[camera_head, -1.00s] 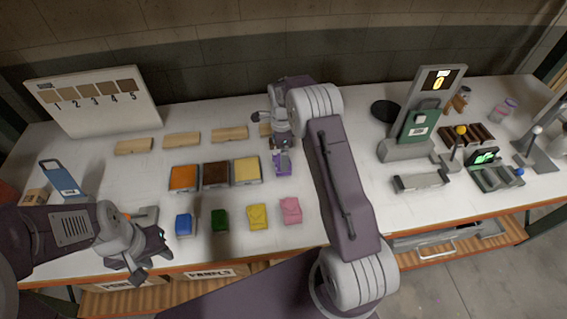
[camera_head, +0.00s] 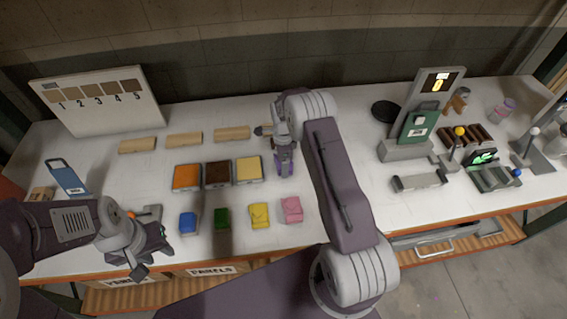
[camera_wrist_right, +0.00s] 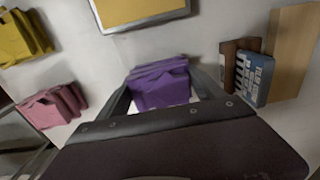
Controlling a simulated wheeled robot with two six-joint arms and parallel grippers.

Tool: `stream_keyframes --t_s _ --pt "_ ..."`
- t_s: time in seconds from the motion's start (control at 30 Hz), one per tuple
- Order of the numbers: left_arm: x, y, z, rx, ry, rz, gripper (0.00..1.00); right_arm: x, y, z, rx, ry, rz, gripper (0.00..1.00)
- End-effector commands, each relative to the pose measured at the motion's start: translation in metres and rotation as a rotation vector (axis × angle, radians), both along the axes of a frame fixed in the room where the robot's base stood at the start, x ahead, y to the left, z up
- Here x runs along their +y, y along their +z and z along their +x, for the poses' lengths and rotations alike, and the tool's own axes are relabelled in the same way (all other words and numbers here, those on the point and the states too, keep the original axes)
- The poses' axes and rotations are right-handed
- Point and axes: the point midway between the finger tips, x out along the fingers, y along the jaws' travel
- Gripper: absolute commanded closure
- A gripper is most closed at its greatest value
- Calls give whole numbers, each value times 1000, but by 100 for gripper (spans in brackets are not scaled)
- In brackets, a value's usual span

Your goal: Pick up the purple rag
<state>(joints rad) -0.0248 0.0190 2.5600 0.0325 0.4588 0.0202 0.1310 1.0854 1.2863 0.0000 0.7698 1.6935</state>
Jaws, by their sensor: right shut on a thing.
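The purple rag (camera_wrist_right: 160,90) is a folded cloth, clear in the right wrist view between the two fingers of my right gripper (camera_wrist_right: 162,80). My right gripper is shut on it. In the head view this gripper (camera_head: 285,168) points down at the table, right of the yellow panel, and mostly covers the rag. I cannot tell whether the rag is off the table. My left gripper (camera_head: 152,258) is open and empty at the table's front left edge.
Blue (camera_head: 187,222), green (camera_head: 221,217), yellow (camera_head: 259,215) and pink (camera_head: 291,209) rags lie in a row in front. Orange (camera_head: 187,176), brown (camera_head: 217,173) and yellow (camera_head: 248,169) panels lie behind them. Wooden blocks (camera_head: 184,140) stand farther back.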

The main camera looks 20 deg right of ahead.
Motion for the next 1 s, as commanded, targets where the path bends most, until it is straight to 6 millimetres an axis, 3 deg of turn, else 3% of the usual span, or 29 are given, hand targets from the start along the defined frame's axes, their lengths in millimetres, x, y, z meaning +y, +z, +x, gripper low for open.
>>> stream_keyframes --t_s 0.17,0.3,0.7,1.0 --pt "0 -6 0 0 0 0 64 0 12 1 -3 0 -1 64" --pt "0 -17 0 0 0 0 64 0 39 1 -6 0 -1 64" --pt "0 -38 0 0 0 0 64 0 92 -88 -3 -1 -1 64" --pt "0 -42 0 0 0 0 64 1 109 -116 -1 0 0 64"
